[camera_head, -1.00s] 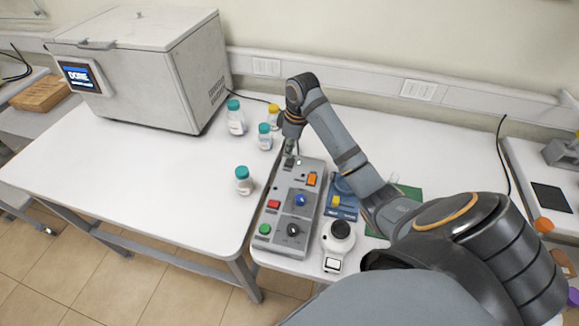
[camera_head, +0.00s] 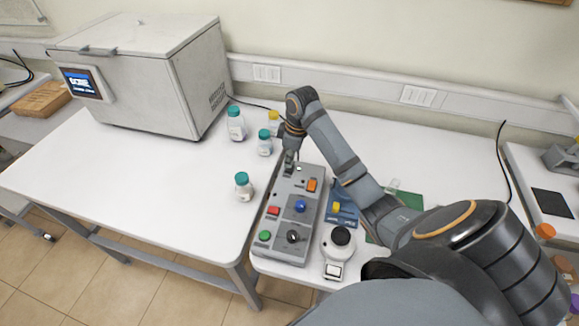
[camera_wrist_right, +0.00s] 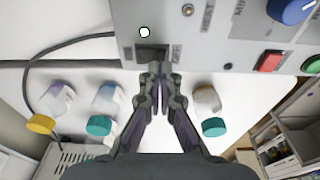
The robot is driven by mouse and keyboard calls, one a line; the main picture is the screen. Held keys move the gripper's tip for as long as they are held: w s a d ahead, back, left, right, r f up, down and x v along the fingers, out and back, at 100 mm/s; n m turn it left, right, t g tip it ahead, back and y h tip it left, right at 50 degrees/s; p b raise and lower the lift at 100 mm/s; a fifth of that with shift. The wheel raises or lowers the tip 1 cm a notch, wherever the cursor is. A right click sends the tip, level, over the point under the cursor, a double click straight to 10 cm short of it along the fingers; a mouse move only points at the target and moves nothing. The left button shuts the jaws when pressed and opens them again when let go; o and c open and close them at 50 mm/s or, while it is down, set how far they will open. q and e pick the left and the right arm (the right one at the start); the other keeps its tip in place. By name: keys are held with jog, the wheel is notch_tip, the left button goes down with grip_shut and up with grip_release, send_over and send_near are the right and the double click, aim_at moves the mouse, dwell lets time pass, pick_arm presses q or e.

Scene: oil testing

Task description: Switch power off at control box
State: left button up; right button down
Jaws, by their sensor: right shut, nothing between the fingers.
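The grey control box (camera_head: 282,233) lies on the right table in the head view. It carries a red button, a green button, a blue knob, a black knob and an orange switch. My right gripper (camera_head: 289,168) is at the box's far end, pointing down, shut and empty. In the right wrist view the control box (camera_wrist_right: 205,40) fills the top, and the closed fingertips of my right gripper (camera_wrist_right: 156,68) are at a dark recessed switch (camera_wrist_right: 152,52) near the box's edge. Whether they touch it I cannot tell. My left gripper is not in view.
Bottles with teal caps (camera_head: 243,187) stand left of the box, with a yellow-capped one (camera_head: 274,122) farther back. A white device with a black top (camera_head: 338,245) stands right of the box. A large grey machine (camera_head: 140,75) stands at the back left. The left table's front is clear.

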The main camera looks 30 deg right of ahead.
jog(key=shift+f, duration=0.95)
dwell(0.9)
notch_tip(320, 180, up, 7)
jog(key=p, duration=0.8)
jog(key=shift+r, duration=0.15)
dwell(0.4)
